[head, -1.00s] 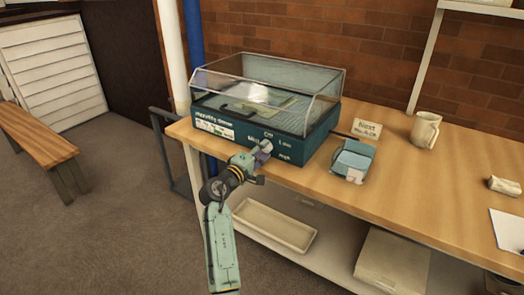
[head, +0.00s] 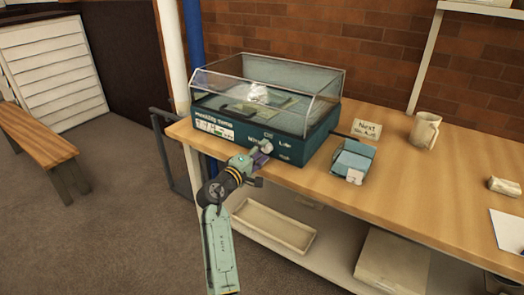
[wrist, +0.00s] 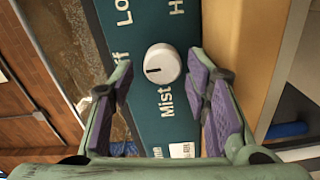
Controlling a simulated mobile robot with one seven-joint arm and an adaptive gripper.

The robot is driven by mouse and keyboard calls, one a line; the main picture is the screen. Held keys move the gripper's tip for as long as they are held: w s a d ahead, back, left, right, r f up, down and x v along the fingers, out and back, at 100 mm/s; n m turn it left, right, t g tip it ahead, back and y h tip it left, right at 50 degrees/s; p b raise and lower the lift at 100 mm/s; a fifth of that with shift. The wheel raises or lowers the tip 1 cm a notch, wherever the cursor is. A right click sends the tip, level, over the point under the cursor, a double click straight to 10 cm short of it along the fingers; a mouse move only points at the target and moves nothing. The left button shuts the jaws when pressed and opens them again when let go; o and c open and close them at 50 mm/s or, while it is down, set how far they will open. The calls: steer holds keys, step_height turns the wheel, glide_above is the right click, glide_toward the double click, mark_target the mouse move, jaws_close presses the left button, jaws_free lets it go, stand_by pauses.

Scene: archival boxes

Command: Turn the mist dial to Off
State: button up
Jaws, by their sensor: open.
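The mist dial (head: 266,147) is a round white knob on the teal front panel of the humidity dome (head: 232,125). In the wrist view the dial (wrist: 163,62) has a dark mark on its left side, pointing toward a label ending in "ff" (wrist: 121,56). The start of that label is hidden by a finger. "Mist" (wrist: 165,102) is printed below the dial; cut-off "Lo" and "H" labels are at the top. My gripper (head: 260,163) is open and empty, just in front of the panel. Its purple-padded fingers (wrist: 160,88) stand apart, clear of the dial.
The dome sits at the left end of a wooden table (head: 400,185). A small teal box (head: 353,160), a "Next" card (head: 367,130) and a mug (head: 425,130) stand to its right. A shelf below holds a tray (head: 272,228). A bench (head: 35,145) is at far left.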

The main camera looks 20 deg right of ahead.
steer(key=v, duration=0.7)
